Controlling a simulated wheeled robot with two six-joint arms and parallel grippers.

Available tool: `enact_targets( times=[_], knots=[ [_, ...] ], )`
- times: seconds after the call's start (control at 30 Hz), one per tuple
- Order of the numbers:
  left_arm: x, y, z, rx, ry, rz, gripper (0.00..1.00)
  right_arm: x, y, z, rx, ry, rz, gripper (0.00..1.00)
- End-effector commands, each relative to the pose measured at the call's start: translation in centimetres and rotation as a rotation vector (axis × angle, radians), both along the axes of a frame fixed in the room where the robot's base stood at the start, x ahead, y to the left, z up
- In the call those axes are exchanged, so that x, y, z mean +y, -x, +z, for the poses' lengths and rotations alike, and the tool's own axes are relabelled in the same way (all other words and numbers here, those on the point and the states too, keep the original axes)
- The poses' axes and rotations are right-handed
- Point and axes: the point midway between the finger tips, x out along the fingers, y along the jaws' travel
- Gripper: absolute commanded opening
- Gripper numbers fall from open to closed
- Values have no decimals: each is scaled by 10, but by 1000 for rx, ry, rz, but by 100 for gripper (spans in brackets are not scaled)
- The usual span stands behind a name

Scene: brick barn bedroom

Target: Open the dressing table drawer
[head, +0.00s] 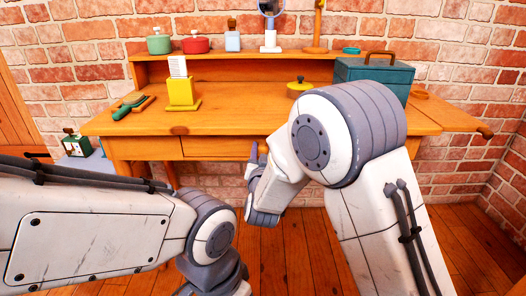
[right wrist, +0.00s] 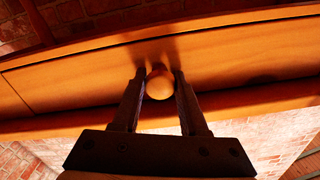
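The wooden dressing table (head: 225,120) stands against the brick wall. Its drawer (head: 215,147) is under the top, and its front looks flush with the frame. The drawer's round knob (right wrist: 159,84) shows in the right wrist view. In the head view the knob is hidden behind my right arm. My left arm comes in at lower left; its gripper is out of view.
On the tabletop are green-handled pliers (head: 130,107), a yellow holder (head: 182,95), a yellow lidded pot (head: 299,87) and a teal box (head: 374,78). A shelf (head: 230,68) holds pots and a mirror (head: 270,30). The wooden floor (head: 300,245) before the table is bare.

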Motion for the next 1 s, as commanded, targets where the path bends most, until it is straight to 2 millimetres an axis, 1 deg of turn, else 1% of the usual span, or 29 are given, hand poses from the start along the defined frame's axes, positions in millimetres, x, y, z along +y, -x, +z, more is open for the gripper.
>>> enact_targets(
  times=[0.03, 0.07, 0.1, 1.0],
  knots=[
    [0, 0, 0, 0, 0, 0, 0, 0, 0, 0, 0, 0, 0, 12],
    [0, 0, 0, 0, 0, 0, 0, 0, 0, 0, 0, 0, 0, 1],
    [0, 0, 0, 0, 0, 0, 0, 0, 0, 0, 0, 0, 0, 0],
    [0, 0, 0, 0, 0, 0, 0, 0, 0, 0, 0, -1, -1, 0]
  ],
)
